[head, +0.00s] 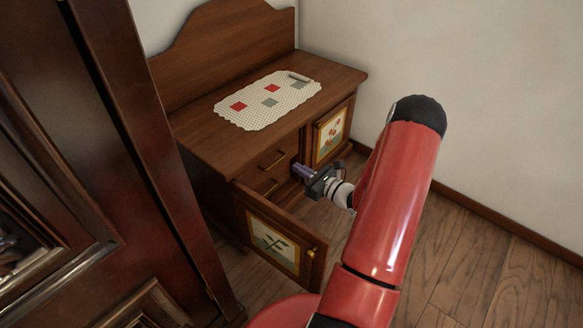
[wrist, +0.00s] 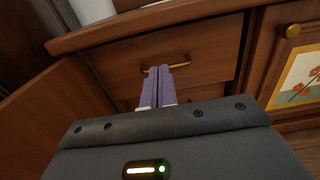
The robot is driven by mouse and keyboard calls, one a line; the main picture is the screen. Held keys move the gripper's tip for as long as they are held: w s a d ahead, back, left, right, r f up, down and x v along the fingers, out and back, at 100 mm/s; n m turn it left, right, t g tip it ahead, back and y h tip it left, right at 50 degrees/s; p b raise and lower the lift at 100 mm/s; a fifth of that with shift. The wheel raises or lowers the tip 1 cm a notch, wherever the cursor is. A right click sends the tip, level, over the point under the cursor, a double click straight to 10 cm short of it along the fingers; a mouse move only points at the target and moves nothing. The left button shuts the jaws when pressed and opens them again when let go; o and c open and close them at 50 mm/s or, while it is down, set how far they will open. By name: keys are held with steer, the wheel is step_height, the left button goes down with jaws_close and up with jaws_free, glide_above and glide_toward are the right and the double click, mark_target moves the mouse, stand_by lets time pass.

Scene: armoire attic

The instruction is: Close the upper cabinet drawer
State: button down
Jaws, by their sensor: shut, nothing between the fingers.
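The wooden cabinet (head: 225,140) stands against the wall. Its upper drawer (head: 262,165) has a brass bar handle and looks flush or nearly flush with the front; a small gap cannot be ruled out. In the wrist view, the upper drawer front (wrist: 215,55) lies straight ahead, its handle (wrist: 180,66) partly behind my fingers. My gripper (head: 297,169) is in front of the drawers, to the right of the handles. Its purple fingers (wrist: 158,70) are together and empty, with tips overlapping the handle in view; whether they touch is unclear.
The left cabinet door (head: 272,245), with a plant picture, hangs open below my gripper. The right door (head: 332,132), with a flower picture, looks closed. A patterned cloth (head: 262,107) lies on top. A dark wardrobe (head: 90,160) fills the left; the floor at right is clear.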

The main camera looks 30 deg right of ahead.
mark_target(275, 162)
steer(key=x, duration=1.1)
steer(key=shift+f, duration=0.1)
steer(key=b+x, duration=0.1)
steer(key=x, duration=0.3)
steer(key=shift+f, duration=0.1)
steer(key=shift+w+a, duration=0.15)
steer(key=shift+w, duration=0.25)
steer(key=shift+r, duration=0.25)
